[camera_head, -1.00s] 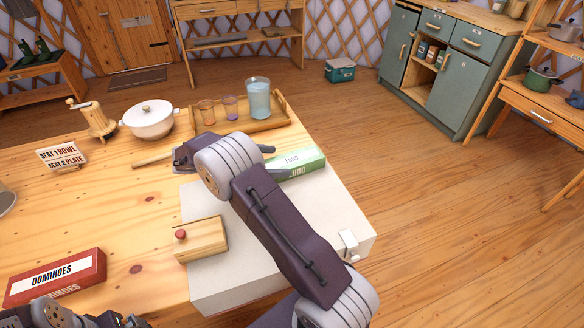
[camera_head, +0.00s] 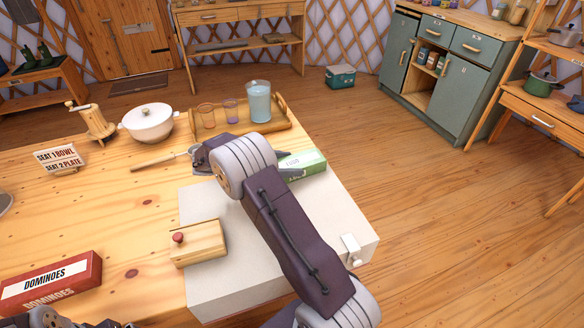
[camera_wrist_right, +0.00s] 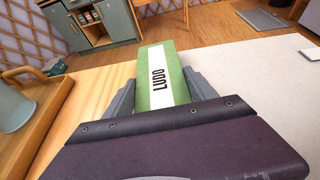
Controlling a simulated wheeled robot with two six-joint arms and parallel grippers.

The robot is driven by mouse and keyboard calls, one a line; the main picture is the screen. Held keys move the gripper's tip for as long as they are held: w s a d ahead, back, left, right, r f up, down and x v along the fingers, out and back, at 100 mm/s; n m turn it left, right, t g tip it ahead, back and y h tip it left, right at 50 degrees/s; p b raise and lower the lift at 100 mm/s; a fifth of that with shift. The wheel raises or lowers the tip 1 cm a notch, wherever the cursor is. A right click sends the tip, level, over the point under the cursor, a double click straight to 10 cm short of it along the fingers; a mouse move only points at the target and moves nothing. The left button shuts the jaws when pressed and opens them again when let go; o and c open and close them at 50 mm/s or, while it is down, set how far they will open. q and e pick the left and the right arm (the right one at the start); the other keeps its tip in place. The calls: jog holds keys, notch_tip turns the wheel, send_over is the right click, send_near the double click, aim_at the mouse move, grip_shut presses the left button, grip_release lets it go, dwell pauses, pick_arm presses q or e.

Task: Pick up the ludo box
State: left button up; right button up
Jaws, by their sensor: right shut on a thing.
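The green ludo box (camera_head: 306,163), with a white label band, is at the far end of the pale board on the table in the head view. My right gripper (camera_head: 286,168) is shut on it, partly hidden by my wrist. In the right wrist view, the ludo box (camera_wrist_right: 168,82) is between the two grey fingers of the right gripper (camera_wrist_right: 160,98), one on each side. I cannot tell whether the box touches the board. At the bottom left of the head view, only a part of my left arm shows, and its jaws cannot be made out.
A wooden tray (camera_head: 275,124) with a jug (camera_head: 258,102) and two cups stands just behind the box. A white pot (camera_head: 148,124) and a strainer (camera_head: 160,159) are left of it. A wooden box with a red knob (camera_head: 198,244) and a dominoes box (camera_head: 50,284) are nearer.

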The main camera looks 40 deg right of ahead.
aim_at(288, 164)
notch_tip(288, 164, up, 5)
jog(key=shift+f+p, duration=0.1)
jog(key=shift+p, duration=1.05)
jog(key=s+a+r+p, duration=0.2)
jog(key=s+r, duration=0.4)
jog(key=s, duration=0.5)
jog(key=shift+s, duration=0.2)
